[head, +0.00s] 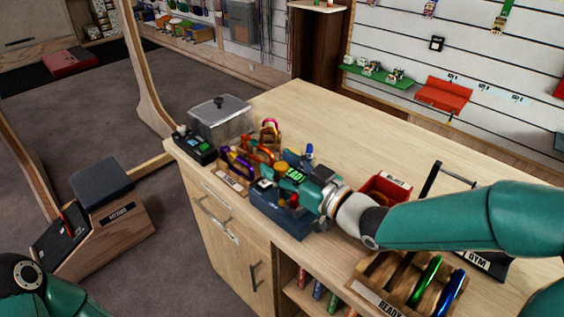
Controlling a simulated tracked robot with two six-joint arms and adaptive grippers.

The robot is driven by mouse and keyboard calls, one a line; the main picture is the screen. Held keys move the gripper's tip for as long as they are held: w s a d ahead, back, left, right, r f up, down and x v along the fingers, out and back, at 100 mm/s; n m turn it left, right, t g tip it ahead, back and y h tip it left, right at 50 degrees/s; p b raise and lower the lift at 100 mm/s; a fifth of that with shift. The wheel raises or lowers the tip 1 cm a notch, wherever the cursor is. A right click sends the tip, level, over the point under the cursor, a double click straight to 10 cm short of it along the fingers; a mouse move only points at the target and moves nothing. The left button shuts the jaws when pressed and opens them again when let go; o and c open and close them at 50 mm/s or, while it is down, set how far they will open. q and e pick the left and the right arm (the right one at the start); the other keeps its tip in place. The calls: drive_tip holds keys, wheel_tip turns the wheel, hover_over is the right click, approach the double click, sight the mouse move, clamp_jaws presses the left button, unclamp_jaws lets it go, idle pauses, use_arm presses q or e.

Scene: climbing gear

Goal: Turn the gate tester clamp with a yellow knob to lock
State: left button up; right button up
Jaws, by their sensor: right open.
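A blue gate tester (268,217) sits near the front edge of the wooden workbench. A small yellow-orange knob shows on it (283,198), close beside my right gripper. My right gripper (292,184) is open and reaches in from the right, low over the tester, covering part of its top. I cannot tell whether its fingers touch the knob, or how the clamp is turned. Of my left arm only a link shows at the bottom left corner; its gripper is out of view.
Left of the tester are a wooden rack of coloured carabiners (236,170) and a clear-sided box with a grey lid (220,110). Right of it are a red bin (385,188) and a wooden "READY" rack (392,283) near the front. The back of the bench (335,120) is clear.

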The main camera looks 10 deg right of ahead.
clamp_jaws()
idle(0.3)
